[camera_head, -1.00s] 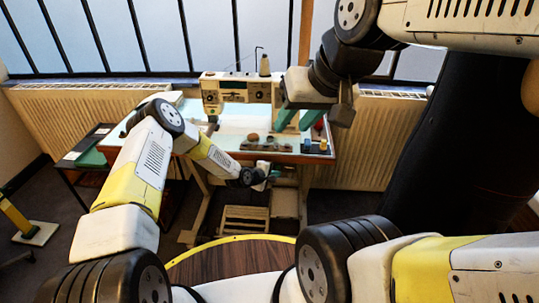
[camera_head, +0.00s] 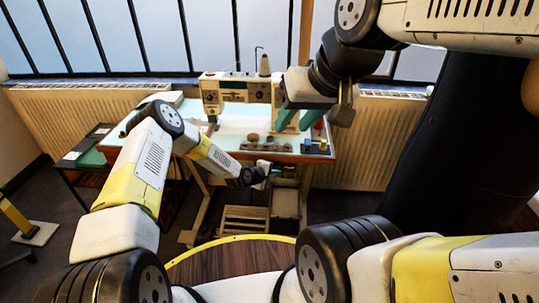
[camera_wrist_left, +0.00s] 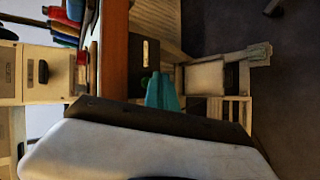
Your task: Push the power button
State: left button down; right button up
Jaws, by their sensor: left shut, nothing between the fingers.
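The sewing machine (camera_head: 236,88) stands on the table (camera_head: 234,114) by the window. My left gripper (camera_head: 275,171) is shut and empty, low in front of the table's underside. In the left wrist view its teal fingers (camera_wrist_left: 162,91) are beside a dark panel (camera_wrist_left: 151,52) under the brown table edge (camera_wrist_left: 114,45). A small green button-like spot (camera_wrist_left: 145,81) shows right by the fingertips, partly hidden; I cannot tell whether they touch it. The panel is not clear in the head view. My right gripper (camera_head: 299,119) is open and empty over the table's right side.
Several spools and small items (camera_head: 315,147) lie at the table's front right. The table's wooden frame and a low slatted piece (camera_head: 244,219) stand below. A dark side table (camera_head: 84,150) is at the left. Radiators (camera_head: 355,145) line the back wall.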

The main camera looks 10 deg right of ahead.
pick_arm(q)
jog(key=shift+w+d, duration=0.2)
jog(key=shift+w, duration=0.45)
dwell(0.6)
jog(key=shift+s, duration=0.15)
jog(key=shift+s+a, duration=0.25)
jog(key=shift+s, duration=0.5)
jog(key=s+a, duration=0.1)
jog(key=s, duration=0.4)
jog(key=shift+s+a, duration=0.35)
jog(key=shift+s, duration=0.05)
jog(key=shift+w+r, duration=0.1)
